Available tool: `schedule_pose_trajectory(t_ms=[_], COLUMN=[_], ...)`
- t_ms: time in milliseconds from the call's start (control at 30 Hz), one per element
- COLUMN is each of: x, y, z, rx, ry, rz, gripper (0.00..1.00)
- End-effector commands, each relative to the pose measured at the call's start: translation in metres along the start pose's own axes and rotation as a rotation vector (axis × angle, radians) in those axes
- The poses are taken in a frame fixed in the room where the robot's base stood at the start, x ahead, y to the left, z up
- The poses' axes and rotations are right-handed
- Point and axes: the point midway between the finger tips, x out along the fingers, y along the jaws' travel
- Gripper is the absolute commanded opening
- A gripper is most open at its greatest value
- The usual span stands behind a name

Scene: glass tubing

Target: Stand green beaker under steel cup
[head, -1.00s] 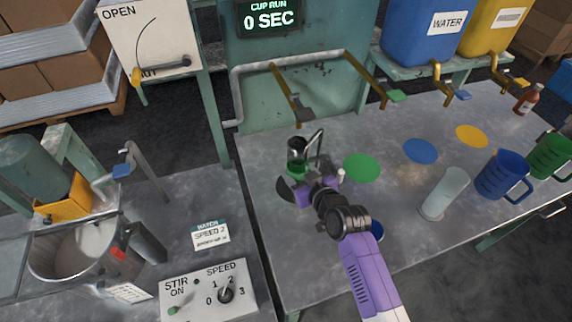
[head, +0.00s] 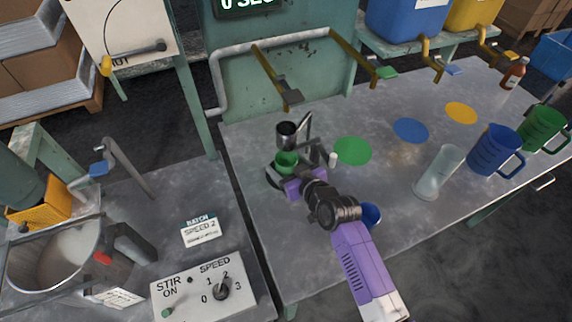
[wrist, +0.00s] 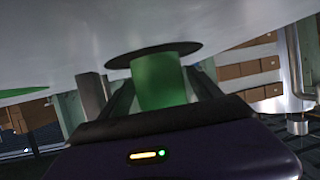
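The steel cup (head: 287,134) hangs in its holder at the back left of the table. The green beaker (head: 286,160) is upright below it, with a gap between them. My gripper (head: 284,179) has its fingers on both sides of the beaker and is shut on it. In the wrist view, where the table appears at the top, the green beaker (wrist: 158,84) sits between my fingers (wrist: 160,95). Its base meets or nearly meets a dark disc (wrist: 150,53) on the table; I cannot tell whether it touches.
A blue beaker (head: 371,215) is partly hidden by my arm. A small white object (head: 333,159) stands right of the cup holder. Green (head: 352,150), blue (head: 411,130) and yellow (head: 461,112) discs mark the table. A clear cylinder (head: 438,173) and blue jug (head: 497,152) stand at the right.

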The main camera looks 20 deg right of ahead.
Motion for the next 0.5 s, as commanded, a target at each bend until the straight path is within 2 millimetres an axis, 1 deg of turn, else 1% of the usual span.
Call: schedule_pose_trajectory(t_ms=[233,333,433,500], x=[0.000,-0.002,-0.013,-0.024], y=[0.000,0.000,0.000,0.000], z=[-0.001,-0.005,-0.001,-0.001], rx=[0.000,0.000,0.000,0.000], ry=[0.000,0.000,0.000,0.001], rz=[0.000,0.000,0.000,0.001], gripper=[0.73,0.73,0.73,0.73])
